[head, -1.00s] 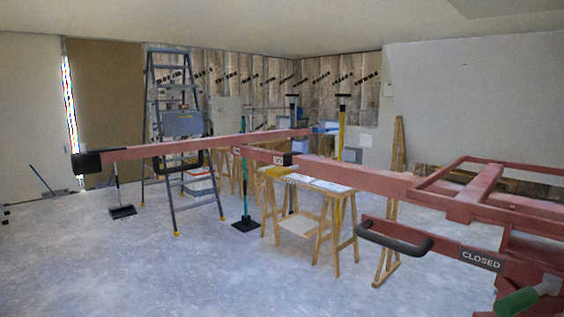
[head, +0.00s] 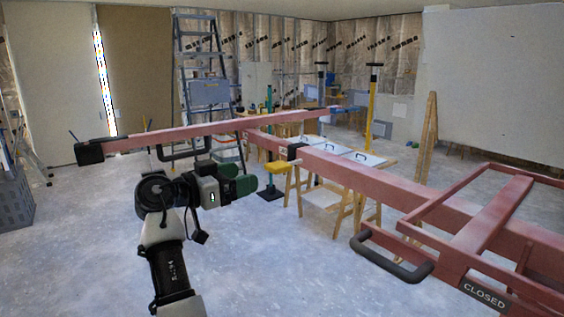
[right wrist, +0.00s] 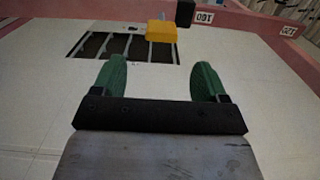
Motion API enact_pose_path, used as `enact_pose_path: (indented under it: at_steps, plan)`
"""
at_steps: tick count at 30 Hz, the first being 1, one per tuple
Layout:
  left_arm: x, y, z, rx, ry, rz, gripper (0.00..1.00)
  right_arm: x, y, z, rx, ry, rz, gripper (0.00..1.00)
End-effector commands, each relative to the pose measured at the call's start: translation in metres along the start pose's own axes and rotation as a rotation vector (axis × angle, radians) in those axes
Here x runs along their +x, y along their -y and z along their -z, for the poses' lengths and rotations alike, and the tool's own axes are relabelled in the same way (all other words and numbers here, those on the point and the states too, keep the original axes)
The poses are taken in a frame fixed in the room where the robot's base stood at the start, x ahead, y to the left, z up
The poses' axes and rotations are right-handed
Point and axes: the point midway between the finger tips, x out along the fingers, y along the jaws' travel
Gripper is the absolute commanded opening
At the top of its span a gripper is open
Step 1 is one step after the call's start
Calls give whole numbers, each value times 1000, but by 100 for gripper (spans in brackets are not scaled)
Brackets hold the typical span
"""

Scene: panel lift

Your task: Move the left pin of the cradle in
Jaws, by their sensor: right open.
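The red cradle (head: 365,176) runs across the head view, with a long red crossbar (head: 215,130) that ends in a black cap (head: 89,152) on the left. A yellow block (head: 278,171), which looks like the pin's grip, sits by the bar beside a black collar. My right gripper (head: 250,181), with green fingers, is open and empty, left of the yellow block and apart from it. In the right wrist view the yellow block (right wrist: 162,31) lies beyond the open fingertips (right wrist: 157,72), below a label reading 160. My left gripper is not in view.
A black handle (head: 392,256) and a CLOSED sign (head: 484,294) are on the near right of the lift. A sawhorse table (head: 335,205) stands behind the bar. A stepladder (head: 209,85) stands at the back, a grey crate (head: 16,196) at far left. Open floor lies at left.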

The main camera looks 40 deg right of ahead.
Motion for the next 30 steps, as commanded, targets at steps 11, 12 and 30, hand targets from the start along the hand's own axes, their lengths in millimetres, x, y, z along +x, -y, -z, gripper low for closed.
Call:
enact_pose_path:
  at_steps: [11, 12, 30]
  plan:
    - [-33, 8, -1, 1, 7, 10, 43, 68, 0, 3, -7, -1, 0, 73]
    - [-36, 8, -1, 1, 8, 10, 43, 74, 0, 3, -6, -1, 0, 73]
    - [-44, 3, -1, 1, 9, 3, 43, 102, 1, -2, -7, -1, 4, 69]
